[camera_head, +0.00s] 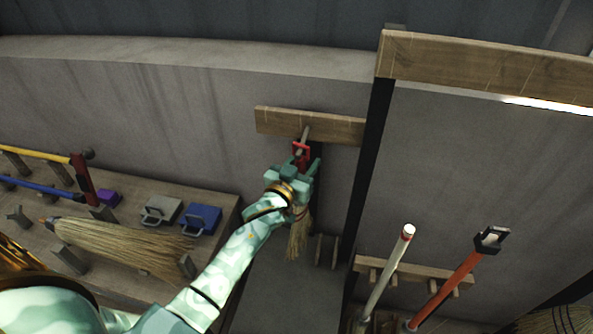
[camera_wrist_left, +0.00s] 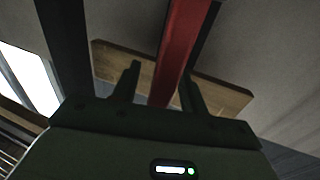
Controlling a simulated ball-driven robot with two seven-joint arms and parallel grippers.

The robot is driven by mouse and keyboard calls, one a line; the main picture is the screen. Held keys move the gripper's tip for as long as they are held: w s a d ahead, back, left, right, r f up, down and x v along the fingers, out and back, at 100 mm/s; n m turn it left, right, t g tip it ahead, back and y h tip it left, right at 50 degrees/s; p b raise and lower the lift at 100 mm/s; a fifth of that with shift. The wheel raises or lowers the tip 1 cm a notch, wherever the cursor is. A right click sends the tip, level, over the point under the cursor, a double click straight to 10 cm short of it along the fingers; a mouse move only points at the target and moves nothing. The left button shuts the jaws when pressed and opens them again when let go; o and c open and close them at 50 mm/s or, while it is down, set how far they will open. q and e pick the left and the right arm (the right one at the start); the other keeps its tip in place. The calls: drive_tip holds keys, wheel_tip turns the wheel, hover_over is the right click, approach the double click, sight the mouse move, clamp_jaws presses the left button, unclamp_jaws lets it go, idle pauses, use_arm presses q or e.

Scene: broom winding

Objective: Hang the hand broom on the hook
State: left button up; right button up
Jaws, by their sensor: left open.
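The hand broom has a red handle (camera_head: 301,150) and straw bristles (camera_head: 299,238). It hangs down in front of the wall, largely hidden behind my left gripper (camera_head: 299,168). The hook (camera_head: 306,133) is a peg on a short wooden board (camera_head: 275,121). The red handle top is at the peg; I cannot tell whether it is around it or only beside it. In the left wrist view my open fingers (camera_wrist_left: 160,78) stand on either side of the red handle (camera_wrist_left: 181,45), with the board (camera_wrist_left: 225,94) behind. My right gripper is not in view.
Another straw broom (camera_head: 120,245) lies on the left bench, near a blue box (camera_head: 201,219) and a grey box (camera_head: 160,211). A dark post (camera_head: 369,165) stands right of the board. A white handle (camera_head: 389,272) and an orange handle (camera_head: 447,290) rise at lower right.

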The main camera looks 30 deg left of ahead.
use_arm(q)
drive_tip(key=s, duration=1.6)
drive_tip(key=shift+s+f, duration=0.1)
drive_tip(key=shift+f, duration=0.05)
